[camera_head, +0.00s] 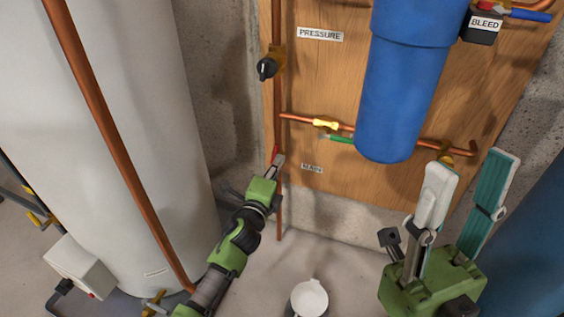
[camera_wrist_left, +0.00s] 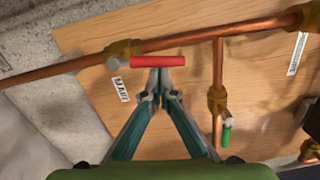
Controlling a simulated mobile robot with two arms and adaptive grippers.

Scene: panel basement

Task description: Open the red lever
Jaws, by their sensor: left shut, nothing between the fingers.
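The red lever (camera_head: 275,152) sits low on the vertical copper pipe at the panel's left edge, partly hidden behind my left gripper (camera_head: 280,159). In the left wrist view the red lever (camera_wrist_left: 158,61) lies crosswise in front of the fingertips, on a brass valve (camera_wrist_left: 123,50) beside the "MAIN" label (camera_wrist_left: 120,89). My left gripper (camera_wrist_left: 158,75) is shut and empty, its tips at or just short of the lever's middle; I cannot tell whether they touch. My right gripper (camera_head: 472,167) is open and empty, raised at the lower right, away from the lever.
A green lever (camera_head: 341,139) is on a branch pipe (camera_head: 300,118) right of the red one. A blue filter housing (camera_head: 400,90) hangs on the wooden panel (camera_head: 330,70). A white tank (camera_head: 130,130) with a copper pipe stands left. A white cup-like container (camera_head: 309,298) is below.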

